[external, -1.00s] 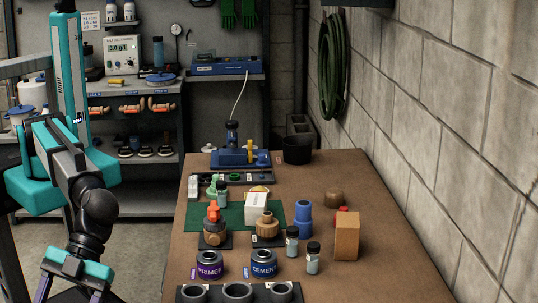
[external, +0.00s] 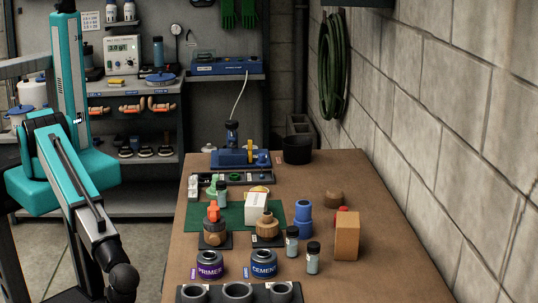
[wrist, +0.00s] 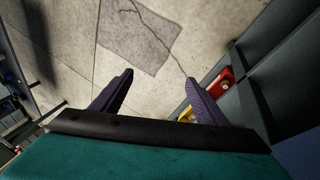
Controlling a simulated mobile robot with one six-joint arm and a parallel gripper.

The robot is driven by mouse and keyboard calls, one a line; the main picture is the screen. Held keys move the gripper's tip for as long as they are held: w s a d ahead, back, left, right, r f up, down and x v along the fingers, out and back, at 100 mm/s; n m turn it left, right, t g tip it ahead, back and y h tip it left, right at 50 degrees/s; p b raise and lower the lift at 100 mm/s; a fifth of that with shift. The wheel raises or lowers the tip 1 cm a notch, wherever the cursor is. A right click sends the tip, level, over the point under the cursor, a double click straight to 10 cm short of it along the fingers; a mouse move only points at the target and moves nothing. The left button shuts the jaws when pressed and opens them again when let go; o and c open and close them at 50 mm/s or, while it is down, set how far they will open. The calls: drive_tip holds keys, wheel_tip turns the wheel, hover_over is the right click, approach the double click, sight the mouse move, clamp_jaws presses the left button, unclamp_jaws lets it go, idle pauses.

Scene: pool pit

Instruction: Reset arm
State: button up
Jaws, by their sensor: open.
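My gripper (wrist: 158,82) shows in the wrist view with its two purple fingers spread wide apart. It is open, and nothing is between the fingers; the concrete floor lies behind them. In the external view my teal and black arm is at the left, reaching down beside the workbench. The gripper itself is out of that frame, below the bottom edge.
The brown workbench (external: 395,268) is right of my arm. Its near end holds purple PRIMER (external: 209,265) and blue CEMENT (external: 264,263) cans and a dark ring holder (external: 238,294). A block wall (external: 460,120) bounds the right. Red and yellow items (wrist: 217,80) lie near my right finger.

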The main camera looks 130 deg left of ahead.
drive_tip(key=s+a+f+n+g+y, duration=0.1)
drive_tip(key=s+a+f, duration=0.4)
drive_tip(key=s, duration=0.6)
drive_tip(key=s+a+f+n+g+y, duration=0.2)
drive_tip(key=s+a+f, duration=0.4)
drive_tip(key=s+a, duration=0.3)
drive_tip(key=s+a+f+n+g+y, duration=0.1)
drive_tip(key=s+a+f, duration=0.5)
drive_tip(key=s, duration=0.8)
drive_tip(key=shift+a+f+n+g+y, duration=0.3)
drive_tip(key=shift+a+n+g, duration=0.35)
drive_tip(key=shift+g, duration=0.35)
drive_tip(key=shift+o, duration=0.5)
